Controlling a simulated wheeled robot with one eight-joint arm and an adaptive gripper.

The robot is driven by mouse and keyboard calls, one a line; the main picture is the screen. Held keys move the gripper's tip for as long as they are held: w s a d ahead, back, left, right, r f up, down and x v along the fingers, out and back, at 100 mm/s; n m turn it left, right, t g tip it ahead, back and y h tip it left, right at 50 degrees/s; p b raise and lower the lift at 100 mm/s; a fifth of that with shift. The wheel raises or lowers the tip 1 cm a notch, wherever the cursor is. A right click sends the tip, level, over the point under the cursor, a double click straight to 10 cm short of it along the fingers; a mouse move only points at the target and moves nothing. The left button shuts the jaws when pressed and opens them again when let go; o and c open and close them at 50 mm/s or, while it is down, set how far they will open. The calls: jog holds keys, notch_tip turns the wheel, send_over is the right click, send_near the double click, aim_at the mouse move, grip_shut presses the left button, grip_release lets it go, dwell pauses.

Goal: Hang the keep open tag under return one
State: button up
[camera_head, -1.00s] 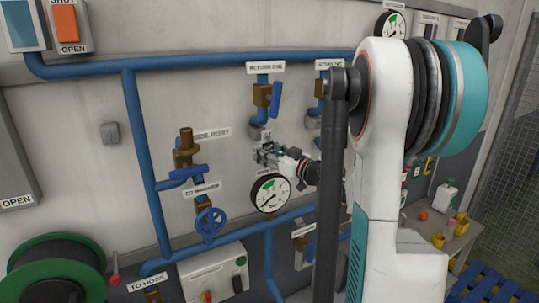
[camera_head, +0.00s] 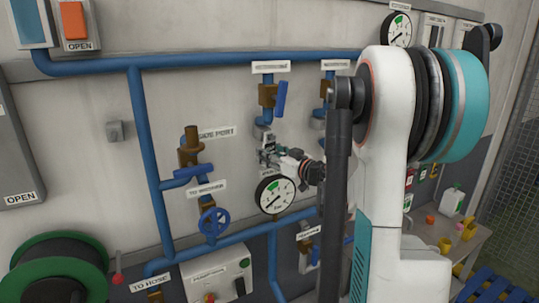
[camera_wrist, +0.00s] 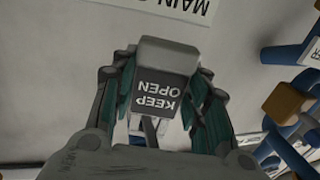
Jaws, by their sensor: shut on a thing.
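The dark grey keep open tag (camera_wrist: 155,101) is between my gripper's fingers (camera_wrist: 160,100) in the wrist view, its white lettering upside down. In the head view my gripper (camera_head: 267,154) is in front of the wall, just above the round gauge (camera_head: 275,195). The tag is too small to make out there. The return one label (camera_head: 270,67) is above a brass valve (camera_head: 267,96) with a blue handle (camera_head: 281,97). My gripper is below this valve and the grey fitting (camera_head: 262,133) under it. Whether it touches anything there cannot be told.
A second labelled valve (camera_head: 326,92) stands to the right, partly behind my arm. The side port valve (camera_head: 191,150) and a blue handwheel (camera_head: 212,222) are to the left. A blue pipe (camera_head: 215,62) runs above.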

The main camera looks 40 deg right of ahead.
jog(key=o, duration=0.9)
jog(key=shift+o, duration=0.2)
jog(key=shift+s, duration=0.1)
jog(key=s, duration=1.1)
jog(key=shift+s+d, duration=0.15)
jog(key=shift+s, duration=0.25)
jog(key=shift+f, duration=0.1)
